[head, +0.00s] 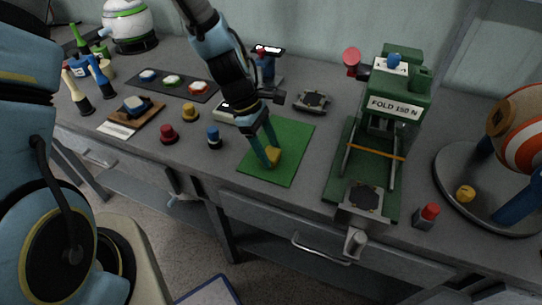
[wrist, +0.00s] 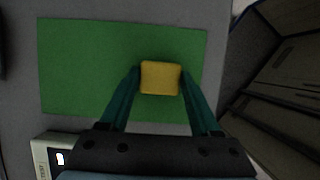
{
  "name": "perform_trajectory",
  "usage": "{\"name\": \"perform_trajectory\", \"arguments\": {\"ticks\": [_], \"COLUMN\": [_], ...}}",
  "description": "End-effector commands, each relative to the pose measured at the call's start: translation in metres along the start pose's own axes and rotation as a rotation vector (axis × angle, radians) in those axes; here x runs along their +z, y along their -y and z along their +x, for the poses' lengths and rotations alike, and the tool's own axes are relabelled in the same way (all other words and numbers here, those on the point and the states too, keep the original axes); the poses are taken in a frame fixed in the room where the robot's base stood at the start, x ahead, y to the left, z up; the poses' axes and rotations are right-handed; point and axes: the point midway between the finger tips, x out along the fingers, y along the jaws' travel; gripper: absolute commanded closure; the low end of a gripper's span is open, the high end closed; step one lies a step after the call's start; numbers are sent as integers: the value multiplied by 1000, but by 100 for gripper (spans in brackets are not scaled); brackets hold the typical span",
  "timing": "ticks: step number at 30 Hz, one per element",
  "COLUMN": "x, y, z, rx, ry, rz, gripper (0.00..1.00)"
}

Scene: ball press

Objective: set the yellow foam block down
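The yellow foam block (head: 273,154) is at the tips of my gripper, over the green mat (head: 293,136). In the wrist view the yellow foam block (wrist: 160,77) sits between the two teal fingers, which touch its left and right sides. My gripper (head: 268,160) points down at the mat and is shut on the block. In the wrist view the green mat (wrist: 80,65) spreads beneath the block. I cannot tell whether the block's underside touches the mat.
The green press (head: 400,105) labelled "FOLD 150 N" stands right of the mat. A blue-topped knob (head: 214,137) and a red knob (head: 168,134) stand to the left. A red button box (head: 427,216) is near the front edge. A round grey tray (head: 455,165) lies at the far right.

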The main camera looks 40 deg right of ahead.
Motion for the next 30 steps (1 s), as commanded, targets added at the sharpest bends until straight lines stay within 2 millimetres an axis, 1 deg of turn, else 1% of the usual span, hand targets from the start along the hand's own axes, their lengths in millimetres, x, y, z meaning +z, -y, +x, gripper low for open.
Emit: {"name": "perform_trajectory", "arguments": {"ticks": [1, 2, 16, 23, 26, 30], "x": [0, 0, 0, 1, 2, 8], "y": [0, 0, 0, 0, 0, -1], "z": [0, 0, 0, -2, -7, -21], "rx": [0, 0, 0, 1, 1, 3], "ry": [0, 0, 0, 0, -1, -2], "rz": [0, 0, 0, 0, 1, 2], "gripper": [43, 46, 99, 99, 99, 99]}}
